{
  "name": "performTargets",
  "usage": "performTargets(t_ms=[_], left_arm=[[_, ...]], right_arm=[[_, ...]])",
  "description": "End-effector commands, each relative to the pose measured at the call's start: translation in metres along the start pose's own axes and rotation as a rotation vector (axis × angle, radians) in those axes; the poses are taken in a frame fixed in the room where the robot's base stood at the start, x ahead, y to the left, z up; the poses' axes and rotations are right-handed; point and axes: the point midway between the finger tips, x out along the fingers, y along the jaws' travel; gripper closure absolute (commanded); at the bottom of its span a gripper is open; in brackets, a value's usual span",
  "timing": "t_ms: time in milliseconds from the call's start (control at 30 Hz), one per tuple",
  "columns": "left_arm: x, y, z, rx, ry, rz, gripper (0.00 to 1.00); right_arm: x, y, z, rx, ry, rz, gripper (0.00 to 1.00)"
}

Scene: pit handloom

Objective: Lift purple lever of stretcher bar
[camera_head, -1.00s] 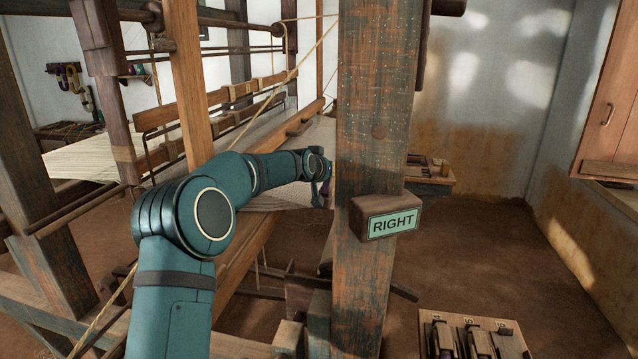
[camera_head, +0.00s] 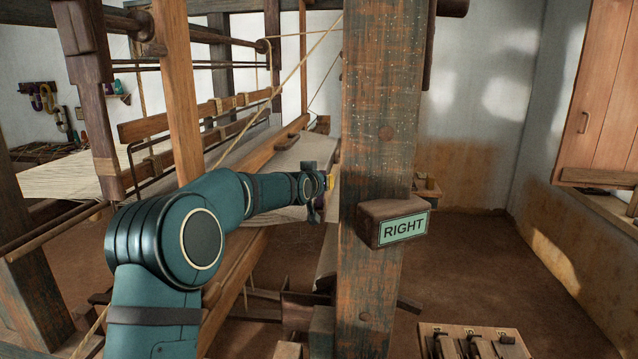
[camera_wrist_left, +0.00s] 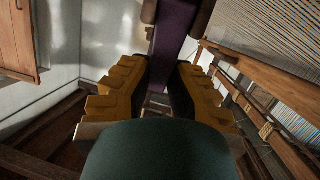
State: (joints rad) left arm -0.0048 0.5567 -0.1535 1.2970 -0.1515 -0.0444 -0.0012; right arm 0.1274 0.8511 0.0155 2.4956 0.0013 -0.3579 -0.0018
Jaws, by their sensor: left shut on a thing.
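The purple lever (camera_wrist_left: 175,35) runs up from between my left gripper's fingers in the left wrist view. My left gripper (camera_wrist_left: 160,76) is shut on it, with a yellow-and-black finger on each side. In the head view my left gripper (camera_head: 326,184) is at the cloth's right edge, just left of the thick post. Its fingers are mostly hidden there, and a small purple piece shows beneath the wrist. The woven cloth (camera_head: 295,160) lies behind the gripper. The rest of the stretcher bar cannot be made out. My right gripper is not in view.
A thick worn post (camera_head: 378,100) stands close to the right of my left gripper. A block labelled RIGHT (camera_head: 400,226) juts from it. A slanted wooden beam (camera_head: 240,270) runs below my arm. A tray of tools (camera_head: 475,340) is at the lower right. Open floor lies beyond.

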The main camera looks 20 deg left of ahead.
Motion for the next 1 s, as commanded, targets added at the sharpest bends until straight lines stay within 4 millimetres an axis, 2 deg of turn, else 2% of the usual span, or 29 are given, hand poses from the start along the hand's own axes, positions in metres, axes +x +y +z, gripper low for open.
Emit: performTargets(t_ms=[133,167,200,233,267,667,867,1000], left_arm=[[0.000,0.000,-0.002,0.000,0.005,0.000,1.00],[0.000,0.000,-0.002,0.000,0.005,0.000,0.78],[0.000,0.000,-0.002,0.000,0.005,0.000,0.64],[0.000,0.000,-0.002,0.000,0.005,0.000,0.53],[0.000,0.000,-0.002,0.000,0.005,0.000,0.49],[-0.005,0.001,-0.001,0.000,0.002,0.001,0.49],[-0.033,0.001,-0.002,-0.001,0.003,0.002,0.49],[-0.061,0.001,-0.003,-0.001,0.005,0.002,0.49]], right_arm=[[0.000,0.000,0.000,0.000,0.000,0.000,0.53],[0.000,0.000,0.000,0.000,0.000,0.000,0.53],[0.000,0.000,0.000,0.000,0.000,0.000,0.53],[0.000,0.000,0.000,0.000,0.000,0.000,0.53],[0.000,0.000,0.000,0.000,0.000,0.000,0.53],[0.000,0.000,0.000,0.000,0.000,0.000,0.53],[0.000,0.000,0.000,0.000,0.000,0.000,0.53],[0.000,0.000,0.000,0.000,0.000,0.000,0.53]])
